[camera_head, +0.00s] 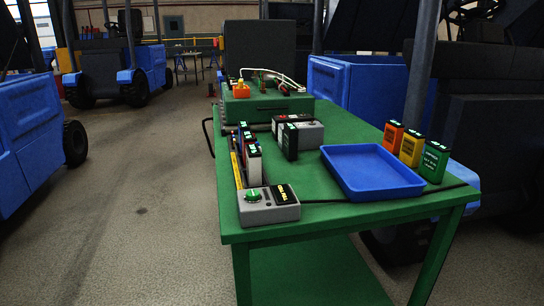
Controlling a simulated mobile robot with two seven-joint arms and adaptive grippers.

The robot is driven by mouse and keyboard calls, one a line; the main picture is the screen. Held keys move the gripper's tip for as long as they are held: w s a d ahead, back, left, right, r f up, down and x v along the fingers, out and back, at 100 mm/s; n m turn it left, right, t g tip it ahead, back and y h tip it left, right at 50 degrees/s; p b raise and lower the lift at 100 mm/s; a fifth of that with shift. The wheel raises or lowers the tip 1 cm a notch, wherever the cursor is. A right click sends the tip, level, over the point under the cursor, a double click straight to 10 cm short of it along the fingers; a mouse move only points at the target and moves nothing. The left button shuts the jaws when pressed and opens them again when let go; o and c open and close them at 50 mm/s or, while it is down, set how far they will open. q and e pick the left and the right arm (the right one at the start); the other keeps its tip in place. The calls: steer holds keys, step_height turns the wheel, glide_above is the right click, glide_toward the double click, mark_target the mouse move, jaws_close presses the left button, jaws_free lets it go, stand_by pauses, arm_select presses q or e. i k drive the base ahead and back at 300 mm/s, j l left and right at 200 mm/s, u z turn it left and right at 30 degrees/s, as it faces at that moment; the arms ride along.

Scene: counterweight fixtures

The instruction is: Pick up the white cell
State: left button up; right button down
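The white cell (254,165) stands upright on the green table, in the near end of a row with a red cell and a blue cell behind it. It is just behind a grey device (268,204) with a green knob, which sits at the table's near left corner. A yellow strip (237,168) runs along the row's left side. The white cell's lower part is partly hidden by the grey device. Neither of my grippers is in view.
A blue tray (384,194) lies empty on the table (318,222). Orange (392,136), yellow (411,147) and green (434,162) cells stand along the right edge. A green case (266,106) is behind.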

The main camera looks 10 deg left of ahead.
mark_target(253, 154)
steer(key=k+z, duration=0.15)
steer(key=k, duration=0.45)
steer(key=k+l+z, duration=0.1)
steer(key=k, duration=0.5)
steer(key=z, duration=1.55)
steer(key=i+j, duration=0.1)
steer(key=j, duration=3.45)
steer(key=i+j, duration=0.15)
steer(key=j, duration=1.6)
